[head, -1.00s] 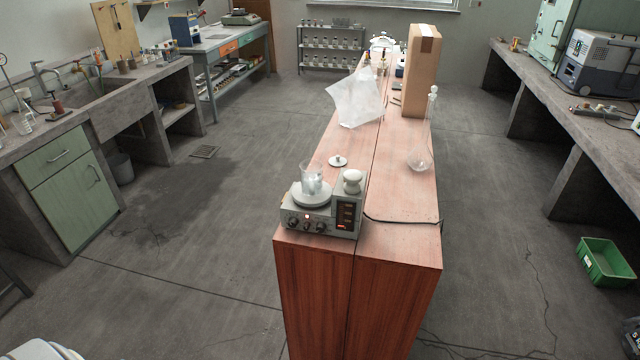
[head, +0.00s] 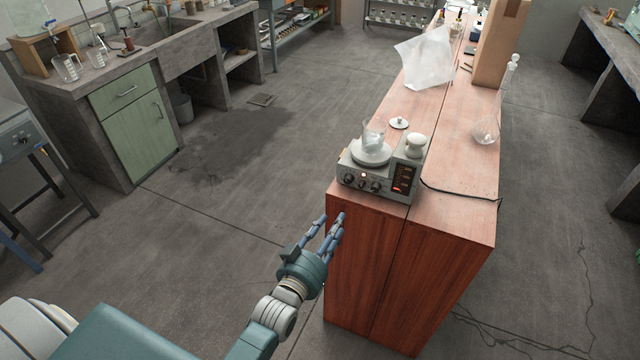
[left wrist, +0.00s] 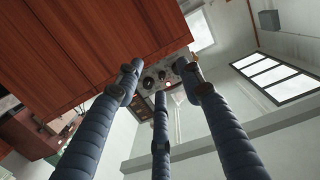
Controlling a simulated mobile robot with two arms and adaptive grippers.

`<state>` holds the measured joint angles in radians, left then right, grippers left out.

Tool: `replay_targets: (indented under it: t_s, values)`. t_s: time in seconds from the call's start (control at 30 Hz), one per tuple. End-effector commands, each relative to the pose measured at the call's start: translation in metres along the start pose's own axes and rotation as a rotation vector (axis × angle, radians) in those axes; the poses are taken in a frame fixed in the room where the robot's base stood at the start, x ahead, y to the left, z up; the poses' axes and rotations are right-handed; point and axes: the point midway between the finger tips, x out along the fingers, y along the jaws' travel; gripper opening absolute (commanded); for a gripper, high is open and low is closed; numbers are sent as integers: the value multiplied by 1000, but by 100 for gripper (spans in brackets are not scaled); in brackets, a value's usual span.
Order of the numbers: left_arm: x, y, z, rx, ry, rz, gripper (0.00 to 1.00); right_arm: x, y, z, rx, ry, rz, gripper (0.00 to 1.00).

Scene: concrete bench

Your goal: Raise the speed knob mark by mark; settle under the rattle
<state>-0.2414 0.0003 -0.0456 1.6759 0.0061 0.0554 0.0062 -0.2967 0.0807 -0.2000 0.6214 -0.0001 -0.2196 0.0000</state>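A grey stirrer unit (head: 352,186) stands on the near end of the reddish wooden bench. Its front carries dark knobs (head: 362,183) and a lit indicator; which knob is the speed knob I cannot tell. A glass beaker (head: 373,134) stands on its round plate. A dark panel with an orange-red display (head: 403,178) is at its right. My left gripper (head: 331,221) is below and in front of the unit, apart from it, fingers spread and empty. In the left wrist view the knobs (left wrist: 148,82) show beyond the open fingers (left wrist: 160,85). My right gripper is not in view.
A white rounded object (head: 415,145) sits on the unit's right part. Behind are a small white lid (head: 399,123), a clear plastic bag (head: 424,62), a cardboard box (head: 499,50) and a flask (head: 487,130). A black cable (head: 455,192) runs right. The floor in front is clear.

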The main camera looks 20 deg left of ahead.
Motion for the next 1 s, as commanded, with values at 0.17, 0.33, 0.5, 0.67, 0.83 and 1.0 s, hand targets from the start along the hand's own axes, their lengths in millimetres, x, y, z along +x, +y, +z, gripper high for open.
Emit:
replay_targets:
  t_s: [0.17,0.33,0.5,0.67,0.83,1.0]
  values:
    - [4,-4,-42,-5,82,-9,38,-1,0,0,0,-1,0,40]
    - [25,-4,-48,-5,86,-10,38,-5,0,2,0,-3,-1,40]
    - [58,-4,-50,-4,85,-9,38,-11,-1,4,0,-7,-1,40]
    - [86,-4,-52,-4,83,-9,38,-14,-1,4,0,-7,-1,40]
    - [104,-4,-51,-4,82,-9,38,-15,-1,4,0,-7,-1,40]
    - [110,-4,-51,-4,81,-9,38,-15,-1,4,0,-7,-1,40]
